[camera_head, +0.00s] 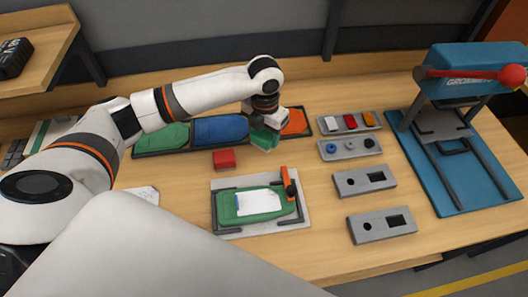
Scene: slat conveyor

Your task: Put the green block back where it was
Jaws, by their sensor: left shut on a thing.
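The green block (263,141) is in my left gripper (266,127), which comes down from the left over the rear middle of the table. The gripper is shut on it, and its jaws hide part of it. The block is held in front of the dark tray (178,150) with green, blue and orange items, near the gap between the blue and orange ones. Whether the block touches anything below it I cannot tell. A red block (224,160) lies on the table just in front of the tray. My right gripper is not in view.
A grey fixture (228,182) with an orange clamp (289,181) holds a green piece and white sheet. Grey small-part trays (324,128) and slotted grey plates (358,181) stand to the right. A blue press (480,165) with a red-knobbed lever is at far right.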

